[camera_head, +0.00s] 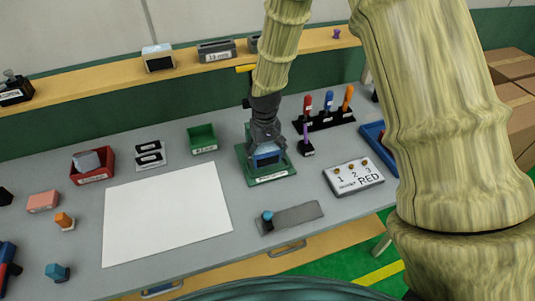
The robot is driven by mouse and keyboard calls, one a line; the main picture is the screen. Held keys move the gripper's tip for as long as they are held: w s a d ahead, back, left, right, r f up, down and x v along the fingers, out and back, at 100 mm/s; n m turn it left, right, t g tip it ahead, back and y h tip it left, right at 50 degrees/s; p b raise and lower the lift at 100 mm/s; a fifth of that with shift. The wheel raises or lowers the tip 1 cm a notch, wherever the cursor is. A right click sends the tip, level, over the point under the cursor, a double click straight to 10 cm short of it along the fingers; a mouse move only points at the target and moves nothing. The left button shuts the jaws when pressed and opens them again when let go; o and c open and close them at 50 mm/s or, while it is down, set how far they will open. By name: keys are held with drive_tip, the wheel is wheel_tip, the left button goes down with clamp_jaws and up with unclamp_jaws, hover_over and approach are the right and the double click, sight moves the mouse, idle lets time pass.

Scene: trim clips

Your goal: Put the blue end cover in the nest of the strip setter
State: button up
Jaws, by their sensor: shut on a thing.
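The strip setter (246,172) stands on a green base with a white label at its front, near the middle of the table. My gripper (267,147) points down right over it, its fingers at the setter. A blue piece (268,154), which looks like the blue end cover, shows between the fingertips, and my gripper is shut on it. The gripper hides the nest, so I cannot tell whether the cover touches it. A yellow handle (245,69) sticks out behind my arm.
A white sheet (166,215) lies left of the setter. A green bin (202,138) and a red bin (92,174) stand behind it. A grey plate (298,214) with a blue knob, a numbered board (354,177) and a marker rack (327,121) are close by.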

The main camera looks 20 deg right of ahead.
sight(268, 145)
drive_tip(key=shift+w+d+f, duration=0.2)
drive_tip(key=shift+w+d, duration=0.3)
drive_tip(key=shift+w, duration=0.05)
drive_tip(key=shift+s+f+p, duration=0.2)
drive_tip(key=shift+f+p, duration=0.4)
drive_tip(key=shift+p, duration=0.15)
drive_tip(key=shift+w+f+p, duration=0.1)
drive_tip(key=shift+f+p, duration=0.3)
drive_tip(key=shift+f, duration=0.65)
drive_tip(key=shift+f, duration=0.2)
drive_tip(key=o, duration=1.1)
drive_tip(key=shift+c, duration=0.2)
drive_tip(key=shift+r+b, duration=2.35)
drive_tip(key=shift+r, duration=3.85)
